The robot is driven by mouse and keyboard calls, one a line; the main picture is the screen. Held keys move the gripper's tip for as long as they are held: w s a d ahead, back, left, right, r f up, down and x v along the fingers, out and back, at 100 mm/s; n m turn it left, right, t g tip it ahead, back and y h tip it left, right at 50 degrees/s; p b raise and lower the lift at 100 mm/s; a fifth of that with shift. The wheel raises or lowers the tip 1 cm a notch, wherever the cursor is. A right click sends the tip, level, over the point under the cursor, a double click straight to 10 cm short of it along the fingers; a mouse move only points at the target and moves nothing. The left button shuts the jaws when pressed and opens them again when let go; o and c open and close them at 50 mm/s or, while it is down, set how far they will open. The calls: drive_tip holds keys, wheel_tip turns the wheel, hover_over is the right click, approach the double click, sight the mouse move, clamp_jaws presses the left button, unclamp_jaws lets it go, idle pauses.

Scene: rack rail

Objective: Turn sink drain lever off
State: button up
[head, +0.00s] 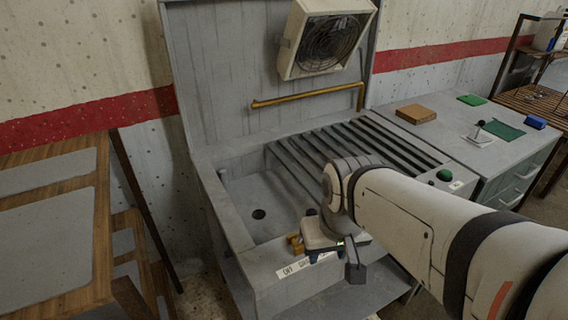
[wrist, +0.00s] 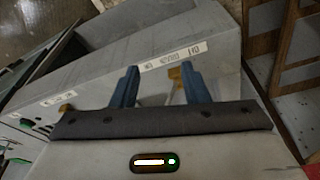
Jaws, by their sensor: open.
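The brass-coloured drain lever (head: 295,243) is on the front rim of the grey sink (head: 240,262), just above a white label (head: 305,266) reading OFF at its left end. My gripper (head: 334,258) is at the front rim, right beside the lever. In the wrist view my gripper (wrist: 160,72) has its two blue fingers spread wide. A small part of the lever (wrist: 174,73) shows there, against the inner side of the right finger; I cannot tell whether they touch. The label (wrist: 173,56) appears upside down beyond the fingertips. Most of the lever is hidden in that view.
The sink basin has a round drain hole (head: 259,214) and a slatted grate (head: 350,145). A green button (head: 445,175) is on the right front rim. A fan box (head: 298,50) and a brass pipe (head: 300,96) are at the back. A wooden table (head: 100,215) stands left.

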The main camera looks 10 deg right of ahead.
drive_tip(key=shift+o, duration=0.5)
drive_tip(key=shift+w+r, duration=0.25)
drive_tip(key=shift+w, duration=0.1)
wheel_tip(320, 180, up, 3)
drive_tip(key=m+g+p, duration=0.3)
drive_tip(key=m, duration=0.8)
hover_over(312, 209)
drive_tip(key=shift+s+a+h, duration=0.15)
drive_tip(key=shift+h, duration=0.15)
drive_tip(key=shift+w+f, duration=0.2)
drive_tip(key=shift+w, duration=0.1)
drive_tip(key=shift+f+g, duration=0.3)
drive_tip(key=f, duration=0.7)
drive_tip(key=shift+s+d, duration=0.2)
drive_tip(key=shift+s, duration=0.05)
